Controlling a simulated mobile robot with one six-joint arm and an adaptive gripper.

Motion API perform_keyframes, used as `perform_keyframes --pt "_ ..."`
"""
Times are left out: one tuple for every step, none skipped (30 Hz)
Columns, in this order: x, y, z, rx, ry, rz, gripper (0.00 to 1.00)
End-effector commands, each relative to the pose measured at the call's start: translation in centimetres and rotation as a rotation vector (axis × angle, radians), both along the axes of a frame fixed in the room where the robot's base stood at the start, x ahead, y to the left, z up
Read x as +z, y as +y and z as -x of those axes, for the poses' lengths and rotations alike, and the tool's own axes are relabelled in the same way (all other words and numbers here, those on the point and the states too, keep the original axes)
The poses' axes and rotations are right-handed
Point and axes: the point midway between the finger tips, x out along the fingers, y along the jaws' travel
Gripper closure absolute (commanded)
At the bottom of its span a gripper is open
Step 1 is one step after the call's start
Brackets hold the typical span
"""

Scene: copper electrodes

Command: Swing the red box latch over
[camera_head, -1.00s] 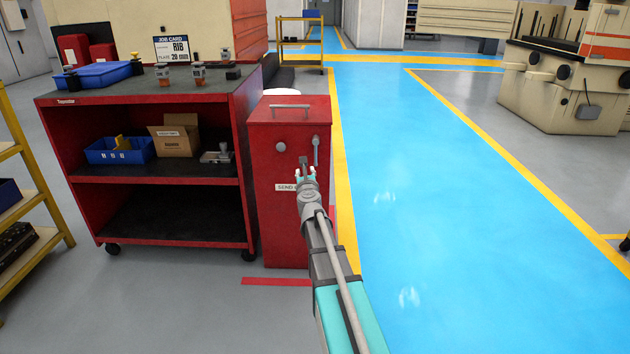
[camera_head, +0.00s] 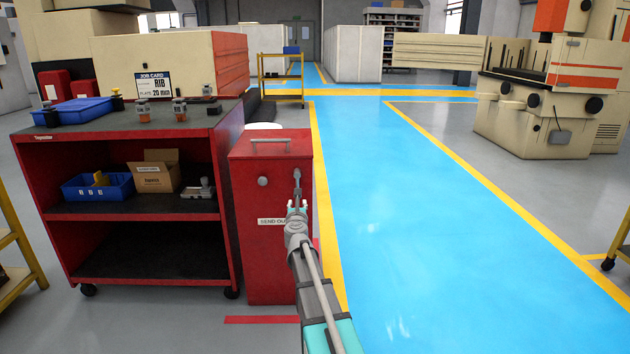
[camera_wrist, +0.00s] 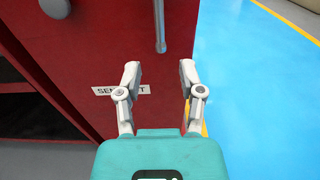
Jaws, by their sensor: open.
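The red box (camera_head: 262,190) stands upright on the floor, with a "SEND OUT" label and a round grey knob on its front. The latch (camera_head: 297,186) is a thin grey lever hanging down near the upper right of the front. In the wrist view the latch (camera_wrist: 160,25) hangs beyond and above the gap between my fingers. My gripper (camera_head: 297,206) is in front of the box, just below the latch in the head view. In the wrist view my gripper (camera_wrist: 160,80) is open and empty. I see no contact with the latch.
A red trolley (camera_head: 130,215) stands left of the box, with a blue tray (camera_head: 85,110) and several small parts on top. A blue walkway (camera_head: 420,250) with yellow edges lies open to the right. A yellow rack (camera_head: 281,75) stands behind.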

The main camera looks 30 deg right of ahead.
Motion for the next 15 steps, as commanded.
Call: perform_keyframes --pt "0.0 -0.3 -0.5 0.000 0.000 0.000 0.50" --pt "0.0 -0.4 -0.7 0.000 0.000 0.000 0.50" --pt "0.0 -0.5 -1.0 0.000 0.000 0.000 0.50" --pt "0.0 -0.7 -1.2 0.000 0.000 0.000 0.50" --pt "0.0 -0.8 -1.4 0.000 0.000 0.000 0.50" --pt "0.0 -1.0 -1.7 0.000 0.000 0.000 0.50" --pt "0.0 -1.1 -1.9 0.000 0.000 0.000 0.50" --pt "0.0 -1.2 -2.1 0.000 0.000 0.000 0.50" --pt "0.0 -1.4 -2.4 0.000 0.000 0.000 0.50" --pt "0.0 -1.5 -2.7 0.000 0.000 0.000 0.50" --pt "0.0 -1.7 -2.9 -0.001 0.000 0.000 0.50" --pt "0.0 -1.8 -3.1 -0.001 0.000 0.000 0.50" --pt "0.0 -1.9 -3.4 -0.001 0.000 0.000 0.50" --pt "0.0 -2.1 -3.6 -0.001 0.000 0.000 0.50" --pt "0.0 -2.2 -3.9 -0.001 0.000 0.000 0.50"
